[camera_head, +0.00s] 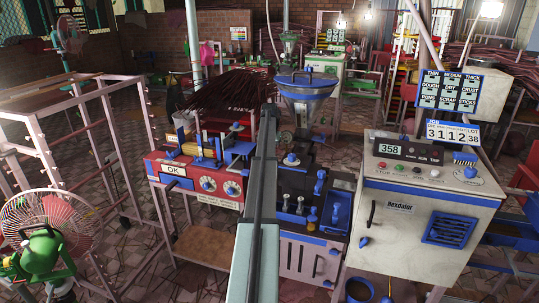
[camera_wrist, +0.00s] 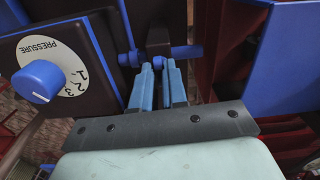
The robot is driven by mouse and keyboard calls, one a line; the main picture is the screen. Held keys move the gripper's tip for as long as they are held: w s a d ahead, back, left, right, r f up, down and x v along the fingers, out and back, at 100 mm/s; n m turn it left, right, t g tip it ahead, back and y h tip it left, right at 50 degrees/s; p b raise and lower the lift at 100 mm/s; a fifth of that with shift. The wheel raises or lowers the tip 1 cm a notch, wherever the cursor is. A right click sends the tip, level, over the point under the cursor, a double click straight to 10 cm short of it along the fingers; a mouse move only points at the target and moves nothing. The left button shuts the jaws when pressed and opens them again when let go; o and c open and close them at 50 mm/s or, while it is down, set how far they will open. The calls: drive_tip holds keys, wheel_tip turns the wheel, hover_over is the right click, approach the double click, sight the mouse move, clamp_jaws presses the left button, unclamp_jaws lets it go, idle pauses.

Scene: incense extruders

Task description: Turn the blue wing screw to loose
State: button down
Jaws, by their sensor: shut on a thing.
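The blue wing screw (camera_wrist: 187,53) is at the top centre of the wrist view, its blue bar running left to right in front of a dark block. My gripper (camera_wrist: 158,66) reaches up to it with two light-blue fingers, one beside the other. The fingers are shut on the middle of the screw, and their tips hide part of it. I cannot tell from this view how far the screw is turned. In the head view my pale arm covers the middle of the machine, so the gripper and the screw cannot be made out there.
A blue pressure knob (camera_wrist: 40,81) on a white dial is left of my gripper. Blue panels flank it closely. In the head view, a red control box (camera_head: 200,180) stands left, a hopper (camera_head: 305,88) behind, and a white cabinet (camera_head: 405,225) right.

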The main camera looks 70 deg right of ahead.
idle(0.3)
drive_tip(key=c, duration=1.2)
unclamp_jaws()
drive_tip(key=shift+o, duration=0.2)
wheel_tip(320, 180, up, 14)
drive_tip(key=shift+f, duration=0.1)
